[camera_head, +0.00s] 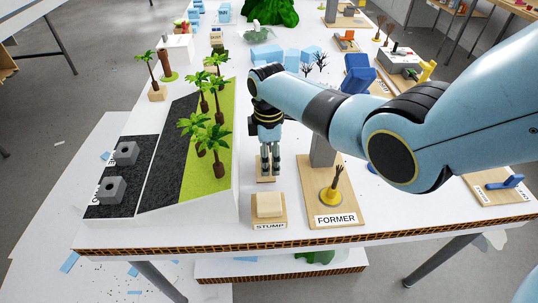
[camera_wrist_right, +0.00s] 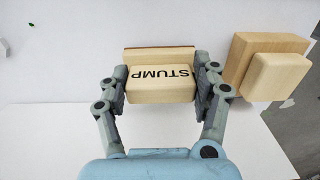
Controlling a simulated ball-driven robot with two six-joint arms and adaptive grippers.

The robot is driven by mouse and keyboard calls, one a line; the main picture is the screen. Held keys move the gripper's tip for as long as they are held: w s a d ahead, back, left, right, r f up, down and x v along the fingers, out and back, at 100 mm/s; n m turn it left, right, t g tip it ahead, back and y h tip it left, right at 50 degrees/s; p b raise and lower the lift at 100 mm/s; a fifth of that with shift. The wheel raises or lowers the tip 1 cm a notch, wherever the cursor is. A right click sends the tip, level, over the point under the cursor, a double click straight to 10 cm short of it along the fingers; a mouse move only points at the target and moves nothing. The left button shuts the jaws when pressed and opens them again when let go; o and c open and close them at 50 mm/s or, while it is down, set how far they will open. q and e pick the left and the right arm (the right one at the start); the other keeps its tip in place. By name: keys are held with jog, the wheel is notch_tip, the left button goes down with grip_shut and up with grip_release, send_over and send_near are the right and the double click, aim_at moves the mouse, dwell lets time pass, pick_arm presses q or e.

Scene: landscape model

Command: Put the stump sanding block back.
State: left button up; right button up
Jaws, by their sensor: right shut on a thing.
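My right gripper (camera_head: 269,172) points down over the table and is shut on a pale wooden block (camera_wrist_right: 160,88) marked STUMP. The lettering is upside down in the right wrist view, and a finger presses on each side. A wooden edge shows just behind the block. In the head view the fingers mostly hide it, above a small wooden base (camera_head: 266,180); I cannot tell whether it touches. In front of the gripper stands a wooden board (camera_head: 269,226) labelled STUMP, with a pale block (camera_head: 269,203) on it. My left gripper is out of view.
The FORMER board (camera_head: 335,219) with a yellow-based piece stands close on the right. The landscape model (camera_head: 210,180) with palm trees is close on the left. The table's front edge (camera_head: 300,244) is near. Grey blocks (camera_head: 112,189) sit on the dark strip.

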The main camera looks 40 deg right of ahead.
jog(key=shift+f, duration=0.2)
dwell(0.7)
jog(key=o, duration=1.5)
jog(key=shift+r, duration=0.1)
notch_tip(320, 180, up, 12)
jog(key=shift+f, duration=0.1)
